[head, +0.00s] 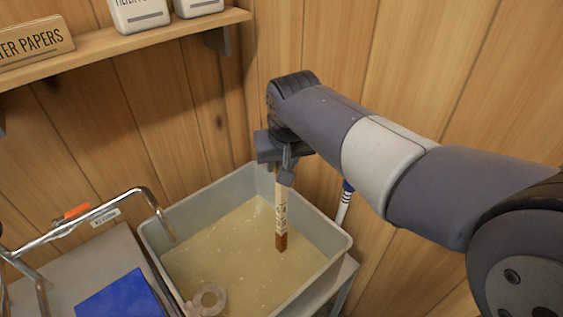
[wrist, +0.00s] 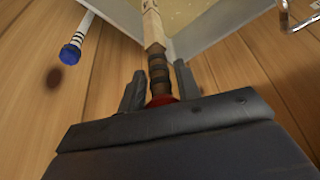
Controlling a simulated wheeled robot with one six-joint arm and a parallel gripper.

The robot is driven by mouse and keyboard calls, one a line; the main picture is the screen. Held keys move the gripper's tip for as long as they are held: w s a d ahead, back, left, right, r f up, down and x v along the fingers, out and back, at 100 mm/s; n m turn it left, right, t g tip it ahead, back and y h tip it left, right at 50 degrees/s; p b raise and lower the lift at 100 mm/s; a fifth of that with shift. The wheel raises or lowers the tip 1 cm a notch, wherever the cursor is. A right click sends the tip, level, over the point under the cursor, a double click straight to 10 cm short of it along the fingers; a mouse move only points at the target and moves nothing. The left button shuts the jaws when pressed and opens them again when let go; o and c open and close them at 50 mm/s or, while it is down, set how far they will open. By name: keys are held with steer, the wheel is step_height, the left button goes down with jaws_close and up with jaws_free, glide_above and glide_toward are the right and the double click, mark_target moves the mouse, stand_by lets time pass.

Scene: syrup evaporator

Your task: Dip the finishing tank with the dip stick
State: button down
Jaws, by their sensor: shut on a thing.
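My gripper (head: 286,172) is shut on the dip stick (head: 281,212), a pale, marked stick with a dark brown lower end. It hangs nearly upright inside the outline of a grey tub (head: 182,212) of cloudy, yellowish liquid. I cannot tell whether its tip touches the liquid. In the wrist view, the stick's dark-banded grip (wrist: 158,70) lies between the fingers, with a red part at the base. No label shows on the tub, so I cannot tell whether it is the finishing tank.
A blue-ended, striped white rod (head: 345,200) stands close behind the tub's right side. A bent metal tube (head: 150,198) reaches the tub's left rim. A ring-shaped thing (head: 209,299) is at the front. A shelf (head: 115,42) with white containers is above left; plank walls are close behind.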

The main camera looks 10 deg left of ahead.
step_height(320, 180, up, 8)
steer(key=p, duration=0.6)
steer(key=shift+r, duration=0.25)
stand_by(1.5)
